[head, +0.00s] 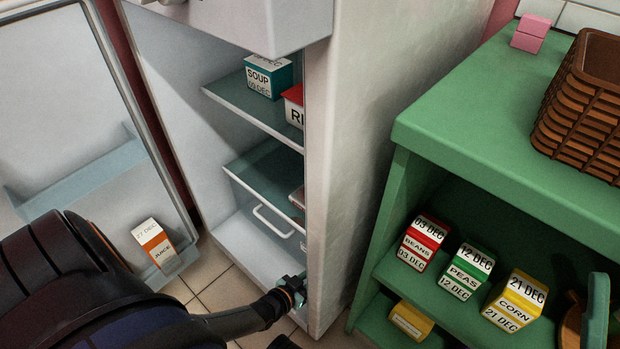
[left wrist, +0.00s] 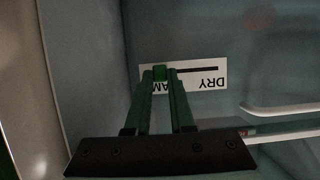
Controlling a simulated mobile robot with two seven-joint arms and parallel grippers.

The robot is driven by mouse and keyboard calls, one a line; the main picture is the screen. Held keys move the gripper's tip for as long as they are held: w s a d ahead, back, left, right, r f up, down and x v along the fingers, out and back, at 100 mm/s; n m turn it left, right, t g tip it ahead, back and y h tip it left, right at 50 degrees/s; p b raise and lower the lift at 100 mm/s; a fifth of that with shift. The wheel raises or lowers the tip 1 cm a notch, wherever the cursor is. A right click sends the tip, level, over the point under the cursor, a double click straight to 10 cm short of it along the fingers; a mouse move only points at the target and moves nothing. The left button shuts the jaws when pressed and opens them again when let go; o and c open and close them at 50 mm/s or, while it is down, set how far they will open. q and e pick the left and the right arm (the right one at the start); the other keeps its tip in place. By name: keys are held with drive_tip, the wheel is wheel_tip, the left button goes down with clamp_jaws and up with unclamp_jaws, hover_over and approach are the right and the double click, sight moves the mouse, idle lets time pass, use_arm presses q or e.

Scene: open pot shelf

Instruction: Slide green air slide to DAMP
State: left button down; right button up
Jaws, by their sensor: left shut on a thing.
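The green air slide (left wrist: 160,72) is a small green knob on a white label plate (left wrist: 222,72) in the left wrist view. The plate shows upside down, with DRY at its right and a partly hidden word, letters AM visible, at its left. The knob sits by that partly hidden word, and the dark slot runs from it rightward towards the DRY end. My left gripper (left wrist: 160,76) is shut on the knob. In the head view the left gripper (head: 294,288) is low inside the fridge by its right wall; the slide cannot be made out there. My right gripper is not in view.
A drawer with a white handle (head: 270,222) is beside my left gripper. The open fridge door (head: 85,100) holds a juice carton (head: 154,243). Above are a shelf (head: 250,112) and soup box (head: 268,78). A green pot shelf (head: 480,130) stands right.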

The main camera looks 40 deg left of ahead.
use_arm(q)
drive_tip(key=shift+w+d, duration=0.1)
drive_tip(key=shift+d, duration=0.2)
drive_tip(key=c, duration=0.8)
unclamp_jaws()
drive_tip(key=shift+o, duration=0.2)
drive_tip(key=shift+a, duration=0.15)
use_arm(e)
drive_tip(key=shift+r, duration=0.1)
